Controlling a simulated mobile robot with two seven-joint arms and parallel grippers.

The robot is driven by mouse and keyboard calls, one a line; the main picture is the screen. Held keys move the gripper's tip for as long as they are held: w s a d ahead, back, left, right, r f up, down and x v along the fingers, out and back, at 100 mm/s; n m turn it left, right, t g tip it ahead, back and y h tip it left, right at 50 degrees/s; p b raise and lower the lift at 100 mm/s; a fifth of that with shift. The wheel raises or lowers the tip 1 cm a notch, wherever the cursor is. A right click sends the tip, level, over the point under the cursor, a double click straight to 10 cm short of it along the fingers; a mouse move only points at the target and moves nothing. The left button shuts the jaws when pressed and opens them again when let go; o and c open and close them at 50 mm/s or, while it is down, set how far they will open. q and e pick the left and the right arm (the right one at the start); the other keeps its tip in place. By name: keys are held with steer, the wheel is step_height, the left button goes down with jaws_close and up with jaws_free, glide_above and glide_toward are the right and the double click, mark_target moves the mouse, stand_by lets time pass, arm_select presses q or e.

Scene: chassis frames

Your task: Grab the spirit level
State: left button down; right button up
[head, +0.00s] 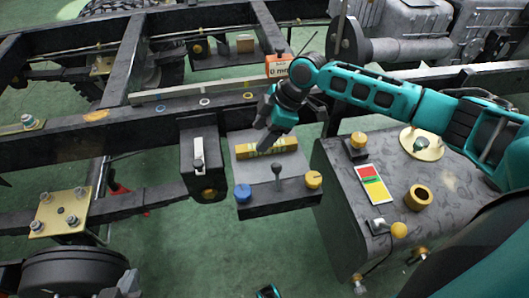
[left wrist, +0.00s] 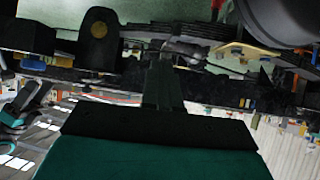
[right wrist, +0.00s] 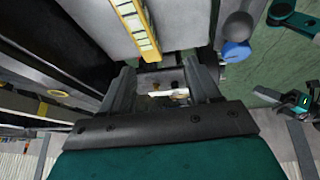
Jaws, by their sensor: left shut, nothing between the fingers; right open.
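The spirit level (head: 266,147) is a yellow bar with dark markings, lying on a grey plate (head: 245,172) in the middle of the head view. In the right wrist view the level (right wrist: 135,25) shows at the top, ahead of the open, empty fingers of my right gripper (right wrist: 160,72). My left gripper (left wrist: 163,85) is shut and empty in the left wrist view. In the head view only a small teal bit of it shows at the bottom edge.
The plate's front carries a blue knob (head: 242,192), a lever (head: 277,175) and a yellow knob (head: 313,180). A black box with a white handle (head: 198,155) stands left. An orange gauge (head: 278,66) sits behind. A dark tank (head: 350,220) with fittings is at right.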

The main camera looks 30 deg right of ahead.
steer(key=d+r+g+b, duration=0.1)
steer(key=d+r+b, duration=0.1)
steer(key=d+r, duration=0.4)
steer(key=shift+n+h, duration=0.3)
steer(key=shift+n, duration=0.1)
steer(key=x, duration=0.3)
steer(key=d+b+x, duration=0.1)
steer(key=x, duration=0.2)
steer(key=b+x, duration=0.1)
steer(key=x, duration=0.2)
steer(key=shift+w+d+f, duration=0.15)
steer(key=shift+w+f, duration=0.1)
steer(key=shift+f, duration=0.1)
steer(key=b+x, duration=0.2)
steer(key=x, duration=0.2)
steer(key=shift+w+f, duration=0.1)
steer(key=shift+f, duration=0.1)
arm_select(q)
steer(key=f, duration=0.1)
steer(key=w+f, duration=0.1)
steer(key=f, duration=0.1)
steer(key=d+f, duration=0.1)
steer(key=shift+w+d+f, duration=0.1)
steer(key=shift+w+f, duration=0.05)
steer(key=shift+w, duration=0.05)
arm_select(e)
jaws_close()
